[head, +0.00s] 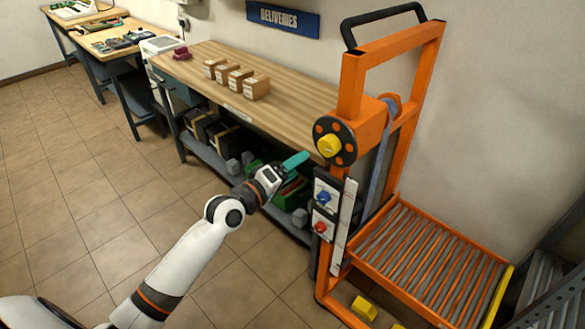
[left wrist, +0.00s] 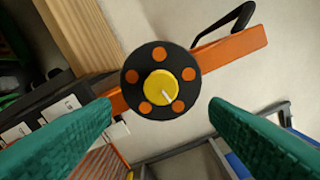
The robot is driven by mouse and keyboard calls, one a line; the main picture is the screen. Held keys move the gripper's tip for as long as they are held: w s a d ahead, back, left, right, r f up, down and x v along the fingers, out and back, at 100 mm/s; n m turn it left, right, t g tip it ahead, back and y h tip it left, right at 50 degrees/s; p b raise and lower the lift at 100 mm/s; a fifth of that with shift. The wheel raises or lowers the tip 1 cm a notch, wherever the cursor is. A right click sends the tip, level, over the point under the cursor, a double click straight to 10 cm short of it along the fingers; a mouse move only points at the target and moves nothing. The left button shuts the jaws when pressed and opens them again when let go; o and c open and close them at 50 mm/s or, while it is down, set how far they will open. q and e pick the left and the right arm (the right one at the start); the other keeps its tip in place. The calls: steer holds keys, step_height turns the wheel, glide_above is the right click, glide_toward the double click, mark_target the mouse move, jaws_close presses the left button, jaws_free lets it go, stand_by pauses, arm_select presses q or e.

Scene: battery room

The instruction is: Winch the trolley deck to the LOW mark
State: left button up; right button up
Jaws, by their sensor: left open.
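The orange trolley (head: 349,85) stands right of the bench. Its winch dial (head: 320,136), a black disc with orange spots, has a yellow knob (head: 329,146) at its centre. The roller deck (head: 430,255) sits low on the frame. A pale upright strip (head: 344,225) stands beside the mast; no LOW mark is readable. My left gripper (head: 296,160), with teal fingers, is left of and slightly below the knob, apart from it. My right gripper is out of view.
A blue knob (head: 323,197) and a red knob (head: 320,227) sit on panels below the dial. The wooden bench (head: 290,90) holds several small cartons (head: 257,87). Yellow blocks (head: 364,308) are at the trolley's foot. Tiled floor (head: 90,215) is clear at left.

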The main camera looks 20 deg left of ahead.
mark_target(324, 149)
arm_select(q)
steer(key=w+d+m+p, duration=0.1)
steer(key=w+m, duration=0.2)
steer(key=m, duration=0.2)
steer(key=w+d+m+p, duration=0.1)
steer(key=w+d+m, duration=0.1)
steer(key=w+m, duration=0.2)
steer(key=w+d+m+p, duration=0.1)
steer(key=w+m, duration=0.3)
steer(key=m, duration=0.2)
steer(key=shift+d+f, duration=0.15)
steer(key=shift+d, duration=0.1)
steer(key=c, duration=1)
